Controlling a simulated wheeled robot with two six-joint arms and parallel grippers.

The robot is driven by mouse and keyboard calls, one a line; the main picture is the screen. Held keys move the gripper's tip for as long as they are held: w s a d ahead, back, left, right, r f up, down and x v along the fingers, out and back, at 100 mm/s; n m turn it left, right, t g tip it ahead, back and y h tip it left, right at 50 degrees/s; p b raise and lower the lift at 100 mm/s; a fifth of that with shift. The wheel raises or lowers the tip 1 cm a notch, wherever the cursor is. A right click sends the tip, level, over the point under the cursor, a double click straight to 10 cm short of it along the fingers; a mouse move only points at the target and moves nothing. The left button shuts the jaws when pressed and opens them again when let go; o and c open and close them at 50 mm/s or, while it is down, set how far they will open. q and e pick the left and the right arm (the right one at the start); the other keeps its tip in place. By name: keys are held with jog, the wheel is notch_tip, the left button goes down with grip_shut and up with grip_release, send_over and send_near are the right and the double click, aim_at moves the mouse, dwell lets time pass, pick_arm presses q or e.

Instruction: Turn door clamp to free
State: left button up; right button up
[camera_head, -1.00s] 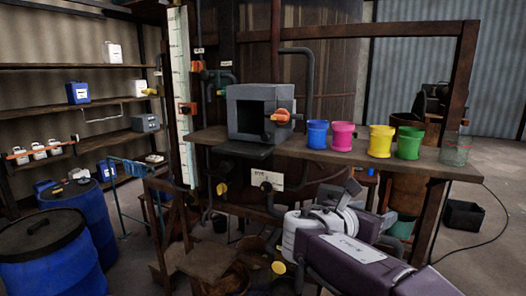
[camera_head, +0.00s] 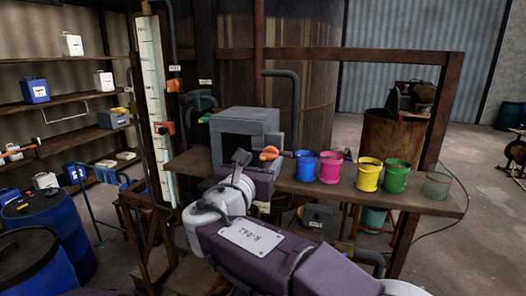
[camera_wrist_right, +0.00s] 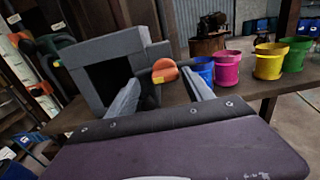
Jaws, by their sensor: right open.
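A grey box (camera_head: 245,132) with a dark open front stands on the workbench. An orange knob (camera_head: 269,153), which looks like the door clamp, sits at the box's right front side. In the right wrist view the orange knob (camera_wrist_right: 165,71) is ahead of my fingers, beside the dark opening of the grey box (camera_wrist_right: 100,50), with a small yellow part below it. My right gripper (camera_head: 241,157) is just left of the knob in the head view. In the wrist view its two fingers (camera_wrist_right: 165,88) are spread apart, empty, with the knob showing between them. My left gripper is out of view.
A white gauge board (camera_head: 155,100) stands left. Blue drums (camera_head: 60,235) are at lower left.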

jog(key=shift+w+d+r, duration=0.2)
jog(key=shift+d, duration=0.2)
jog(key=shift+s+d, duration=0.25)
jog(key=shift+d, duration=0.15)
jog(key=shift+w+a, duration=0.25)
jog(key=shift+c, duration=0.9)
jog(key=shift+w+a+f, duration=0.1)
jog(key=shift+w+a, duration=0.05)
jog(key=c, duration=0.5)
jog(key=shift+d, duration=0.2)
grip_shut()
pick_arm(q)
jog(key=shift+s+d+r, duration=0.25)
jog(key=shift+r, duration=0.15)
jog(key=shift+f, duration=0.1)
